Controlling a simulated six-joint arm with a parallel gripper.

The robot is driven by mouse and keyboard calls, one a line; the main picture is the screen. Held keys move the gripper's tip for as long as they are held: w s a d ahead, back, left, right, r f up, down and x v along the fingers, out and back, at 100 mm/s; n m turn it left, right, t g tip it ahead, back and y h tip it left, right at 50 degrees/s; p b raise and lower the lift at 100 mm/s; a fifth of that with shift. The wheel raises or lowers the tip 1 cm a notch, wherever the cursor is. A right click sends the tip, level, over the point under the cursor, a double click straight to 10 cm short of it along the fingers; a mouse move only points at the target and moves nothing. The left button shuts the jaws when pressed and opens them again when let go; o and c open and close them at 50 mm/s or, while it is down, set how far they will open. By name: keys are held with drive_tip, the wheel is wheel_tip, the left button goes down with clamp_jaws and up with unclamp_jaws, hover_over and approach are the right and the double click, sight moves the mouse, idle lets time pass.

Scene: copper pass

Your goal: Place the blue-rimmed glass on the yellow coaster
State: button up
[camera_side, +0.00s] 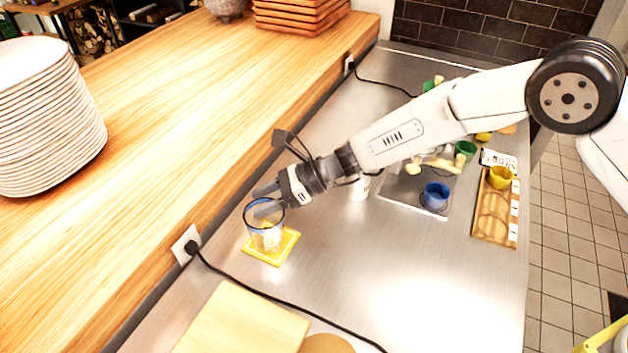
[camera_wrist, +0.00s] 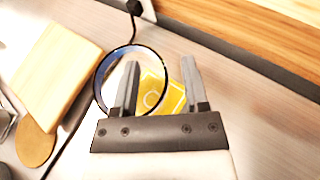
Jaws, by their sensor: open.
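The clear blue-rimmed glass (camera_side: 266,228) stands upright over the yellow coaster (camera_side: 287,250), and its base appears to rest on it. In the wrist view the glass rim (camera_wrist: 99,82) is a dark ring with blue at its left, and the coaster (camera_wrist: 176,97) shows beyond it. My gripper (camera_side: 266,197) is at the rim, reaching in from the upper right. In the wrist view my gripper (camera_wrist: 159,72) has its fingers apart, the left one overlapping the ring and the right one outside it. Whether either finger touches the glass cannot be told.
A wooden board (camera_side: 240,325) and a round cork mat lie at the front. A black cable (camera_side: 285,298) runs past the coaster from a wall outlet. A blue cup (camera_side: 435,197) and a wooden tray (camera_side: 490,230) with a yellow cup are at right. The steel counter's middle front is clear.

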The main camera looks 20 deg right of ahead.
drive_tip(key=v, duration=1.2)
idle(0.3)
drive_tip(key=s+d+n+h, duration=0.6)
drive_tip(key=s+d+n, duration=0.3)
drive_tip(key=d, duration=0.6)
drive_tip(key=s+d+f+n+t+h, duration=0.1)
drive_tip(key=s+d+n+h, duration=0.6)
drive_tip(key=d, duration=0.8)
drive_tip(key=s+n, duration=0.3)
drive_tip(key=n, duration=0.1)
drive_tip(key=shift+f, duration=0.15)
